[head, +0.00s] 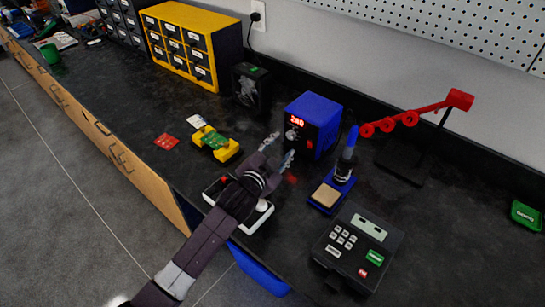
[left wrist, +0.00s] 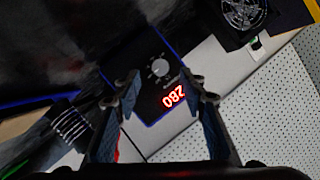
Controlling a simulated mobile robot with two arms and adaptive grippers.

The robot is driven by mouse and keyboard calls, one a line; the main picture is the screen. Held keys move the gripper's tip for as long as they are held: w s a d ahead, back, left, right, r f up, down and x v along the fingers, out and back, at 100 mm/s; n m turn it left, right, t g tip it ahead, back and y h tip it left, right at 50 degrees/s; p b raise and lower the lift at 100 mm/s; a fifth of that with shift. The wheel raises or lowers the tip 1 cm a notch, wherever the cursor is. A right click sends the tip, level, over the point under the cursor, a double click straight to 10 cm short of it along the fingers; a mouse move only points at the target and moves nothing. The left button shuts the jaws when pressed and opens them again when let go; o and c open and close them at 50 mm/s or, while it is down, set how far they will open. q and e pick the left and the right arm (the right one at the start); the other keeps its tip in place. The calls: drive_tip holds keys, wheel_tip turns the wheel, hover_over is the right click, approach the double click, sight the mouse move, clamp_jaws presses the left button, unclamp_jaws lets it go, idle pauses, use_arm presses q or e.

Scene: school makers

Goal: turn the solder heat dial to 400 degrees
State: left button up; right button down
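The solder station is a blue box (head: 325,110) with a dark front and a red display reading 260 in the head view. In the left wrist view the display (left wrist: 174,97) looks like 280, seen at a tilt. The heat dial (left wrist: 160,68) is a small light knob beside the display. It also shows at the left of the front face in the head view (head: 291,134). My left gripper (head: 280,146) is open in front of that face. In the left wrist view its fingers (left wrist: 167,85) are apart on either side of the dial, not visibly touching it. My right gripper is not in view.
A soldering iron in its stand (head: 346,165) is right of the station. A red-armed holder (head: 415,117) stands farther right. A keypad device (head: 357,248) is at the front. A yellow holder with a green board (head: 215,143) is left of my gripper. A dark fan box (head: 250,88) stands behind.

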use_arm(q)
drive_tip(key=v, duration=0.6)
drive_tip(key=shift+s, duration=0.3)
drive_tip(key=shift+a, duration=0.15)
